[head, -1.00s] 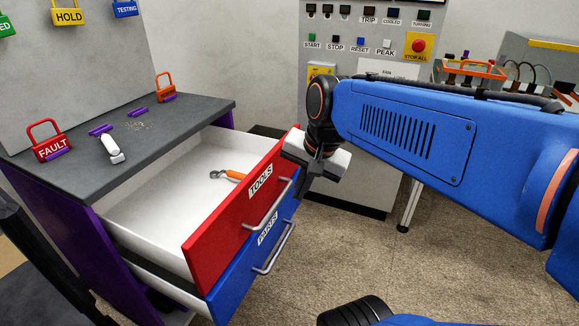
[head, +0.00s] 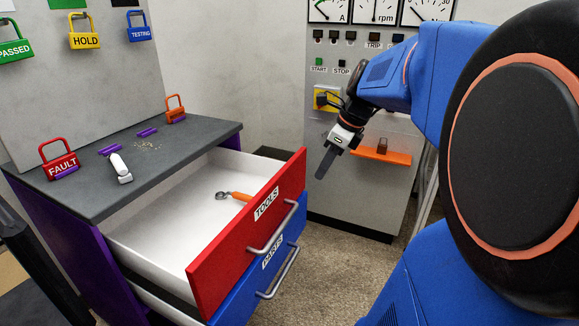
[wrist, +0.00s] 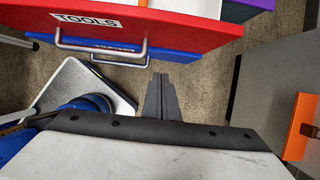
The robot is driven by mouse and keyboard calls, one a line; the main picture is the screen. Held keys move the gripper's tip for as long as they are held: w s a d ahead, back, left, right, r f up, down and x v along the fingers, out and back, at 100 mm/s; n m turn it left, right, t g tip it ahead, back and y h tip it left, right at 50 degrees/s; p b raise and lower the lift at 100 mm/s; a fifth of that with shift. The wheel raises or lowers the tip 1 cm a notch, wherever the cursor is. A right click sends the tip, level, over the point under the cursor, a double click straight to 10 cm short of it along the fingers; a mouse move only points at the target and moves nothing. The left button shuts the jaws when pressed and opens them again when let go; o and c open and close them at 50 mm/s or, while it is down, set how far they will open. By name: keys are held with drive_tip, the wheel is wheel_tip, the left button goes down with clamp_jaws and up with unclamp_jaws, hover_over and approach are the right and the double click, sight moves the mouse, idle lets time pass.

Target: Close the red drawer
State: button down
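The red drawer (head: 224,266), labelled TOOLS, is pulled well out of the bench and shows its white inside in the head view. Its grey bar handle (head: 274,230) is on the front. In the wrist view the red front (wrist: 190,22) spans the top, with the handle (wrist: 100,58) below the label. My gripper (head: 325,165) is right of the red front, clear of it, pointing down. In the wrist view its two dark fingers (wrist: 160,97) are together with nothing between them, apart from the handle.
A blue drawer (head: 243,296), labelled PARTS, is also out, below the red one. A wrench with an orange handle (head: 238,195) lies in the red drawer. The grey bench top (head: 90,195) holds padlocks and a white tool. A cabinet with an orange ledge (head: 382,153) stands behind my gripper.

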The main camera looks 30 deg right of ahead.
sight(298, 185)
drive_tip(key=shift+w+a+f, duration=0.7)
drive_tip(key=shift+w+f, duration=0.3)
drive_tip(key=shift+f, duration=0.3)
drive_tip(key=shift+w+a+f, duration=0.65)
drive_tip(key=shift+w+f, duration=0.3)
drive_tip(key=shift+f, duration=0.35)
drive_tip(key=shift+w+a+f, duration=0.7)
drive_tip(key=shift+w+f, duration=0.3)
drive_tip(key=shift+f, duration=0.3)
drive_tip(key=shift+w, duration=0.1)
